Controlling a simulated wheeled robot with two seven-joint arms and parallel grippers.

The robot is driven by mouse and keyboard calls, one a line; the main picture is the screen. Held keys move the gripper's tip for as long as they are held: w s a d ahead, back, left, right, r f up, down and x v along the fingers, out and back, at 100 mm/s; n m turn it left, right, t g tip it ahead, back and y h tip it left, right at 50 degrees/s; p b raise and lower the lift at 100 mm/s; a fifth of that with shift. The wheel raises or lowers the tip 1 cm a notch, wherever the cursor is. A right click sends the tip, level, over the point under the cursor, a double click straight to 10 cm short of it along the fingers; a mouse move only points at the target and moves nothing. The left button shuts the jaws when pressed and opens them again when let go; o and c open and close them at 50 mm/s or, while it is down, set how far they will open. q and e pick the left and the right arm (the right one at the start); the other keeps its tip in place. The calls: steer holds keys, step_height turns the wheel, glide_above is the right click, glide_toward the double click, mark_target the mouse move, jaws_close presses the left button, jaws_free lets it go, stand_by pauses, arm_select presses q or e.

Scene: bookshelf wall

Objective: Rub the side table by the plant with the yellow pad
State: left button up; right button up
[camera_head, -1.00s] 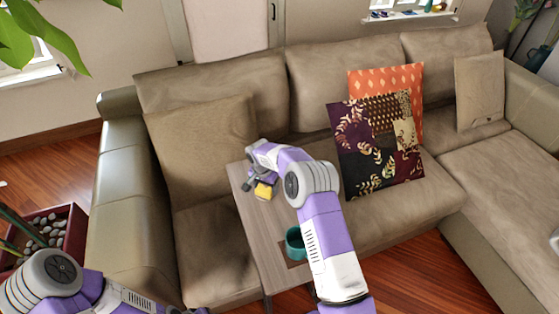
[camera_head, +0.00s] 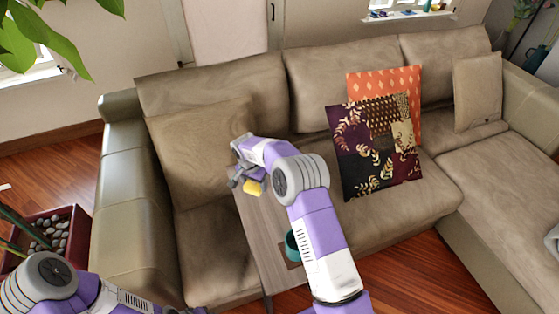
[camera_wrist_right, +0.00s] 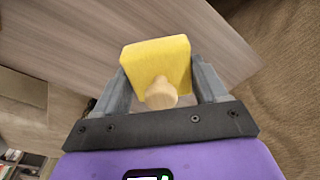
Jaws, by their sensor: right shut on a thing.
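The side table (camera_head: 262,236) is a narrow grey-brown wooden top standing in front of the couch seat. The yellow pad (camera_head: 252,187) is at the table's far end in the head view. In the right wrist view the yellow pad (camera_wrist_right: 155,60) has a pale wooden knob, and my right gripper (camera_wrist_right: 160,88) is shut on it. The wood of the table (camera_wrist_right: 200,30) shows behind the pad; I cannot tell whether they touch. My right gripper also shows in the head view (camera_head: 244,183). My left arm is at the lower left, and its gripper is out of view.
A teal cup (camera_head: 292,245) stands on the near part of the table, partly behind my right arm. The beige couch (camera_head: 130,215) surrounds the table, with patterned pillows (camera_head: 375,150) to the right. A planter with pebbles (camera_head: 75,228) is at the left.

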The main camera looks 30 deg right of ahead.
steer(key=shift+r+p, duration=0.55)
steer(key=shift+r, duration=0.7)
